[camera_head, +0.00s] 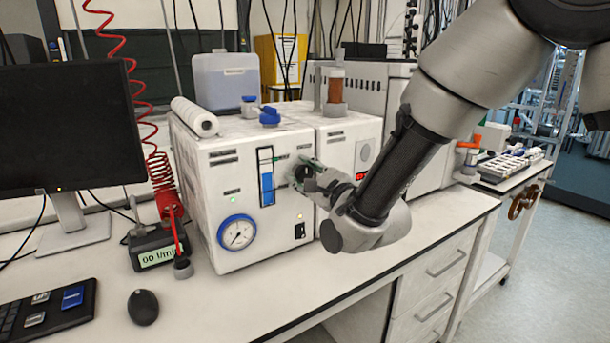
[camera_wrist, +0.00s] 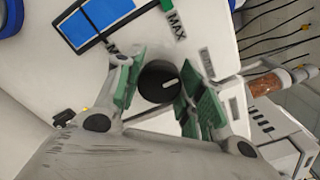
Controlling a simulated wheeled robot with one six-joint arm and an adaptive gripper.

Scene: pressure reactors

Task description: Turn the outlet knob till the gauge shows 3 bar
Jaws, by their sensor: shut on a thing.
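The outlet knob is a black round knob (camera_wrist: 160,82) with a white pointer mark, on the front of a white reactor box (camera_head: 222,170). In the wrist view it sits between the green-padded fingers of my gripper (camera_wrist: 158,92), which is shut on it. In the head view my gripper (camera_head: 305,172) reaches the box front from the right and largely hides the knob. The gauge (camera_head: 237,233) is a blue-rimmed white dial at the lower left of the same front. Its needle shows, but the number it points at is too small to read.
A blue level window (camera_head: 267,183) lies left of the knob. A monitor (camera_head: 68,128), a flow meter (camera_head: 157,252), a red coiled hose (camera_head: 160,170) and a mouse (camera_head: 143,307) are on the left. The bench top before the box is clear.

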